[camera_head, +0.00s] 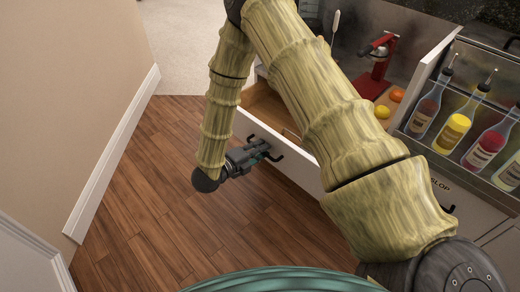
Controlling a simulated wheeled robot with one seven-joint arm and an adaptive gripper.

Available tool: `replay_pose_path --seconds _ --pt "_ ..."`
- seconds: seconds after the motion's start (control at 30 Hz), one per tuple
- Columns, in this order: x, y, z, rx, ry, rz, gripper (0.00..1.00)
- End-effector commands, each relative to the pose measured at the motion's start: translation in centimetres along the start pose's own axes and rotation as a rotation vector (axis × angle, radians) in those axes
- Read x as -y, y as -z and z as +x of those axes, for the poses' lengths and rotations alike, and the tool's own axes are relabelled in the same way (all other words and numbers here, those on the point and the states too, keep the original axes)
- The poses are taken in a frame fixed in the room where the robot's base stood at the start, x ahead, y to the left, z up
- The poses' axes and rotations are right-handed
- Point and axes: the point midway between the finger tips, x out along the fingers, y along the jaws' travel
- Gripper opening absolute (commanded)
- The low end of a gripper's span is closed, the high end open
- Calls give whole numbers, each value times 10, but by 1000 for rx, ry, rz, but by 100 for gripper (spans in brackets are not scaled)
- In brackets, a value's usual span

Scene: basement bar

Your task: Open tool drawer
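A drawer with a white front (296,169) and a wooden inside (262,104) stands out from the counter, partly open. Its dark handle (279,157) is on the front face. My gripper (264,152) is at the handle, in front of the drawer, with its fingertips at or very near the bar. The fingers are small and dark here, so I cannot tell whether they are closed on the bar. My arm hides the right part of the drawer and some of its inside.
A red juicer (377,69), oranges (397,94) and lemons (382,112) are on the counter. A wall (75,90) is on the left. The wood floor (150,190) before the drawer is clear.

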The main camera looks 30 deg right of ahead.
Motion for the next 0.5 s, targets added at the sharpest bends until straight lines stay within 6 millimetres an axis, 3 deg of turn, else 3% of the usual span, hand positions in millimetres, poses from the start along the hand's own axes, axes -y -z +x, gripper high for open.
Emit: replay_pose_path --seconds 0.27,0.5 --pt "0 -1 -10 3 0 -1 19" --pt "0 -1 -49 4 0 -1 19"
